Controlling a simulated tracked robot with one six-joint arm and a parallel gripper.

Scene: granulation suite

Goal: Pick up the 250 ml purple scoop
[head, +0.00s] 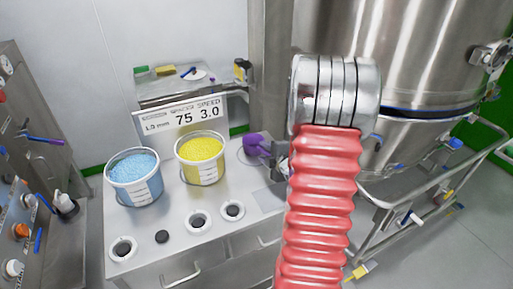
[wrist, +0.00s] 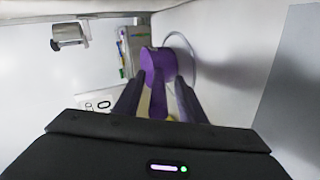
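The purple scoop (head: 256,145) is at the right end of the bench top in the head view, left of my red arm sleeve. In the wrist view the scoop (wrist: 157,66) shows its rounded bowl ahead of my gripper, with its handle pointing back toward me. My gripper (wrist: 160,90) has its two dark fingers apart, one on each side of the handle. Light gaps show between the handle and the fingers, so I see no clear contact. In the head view my arm hides most of the gripper.
A blue-filled tub (head: 134,178) and a yellow-filled tub (head: 201,158) stand left of the scoop. A display sign (head: 183,117) stands behind them. A large steel vessel (head: 430,60) rises at the right, with a rail (head: 400,195) below.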

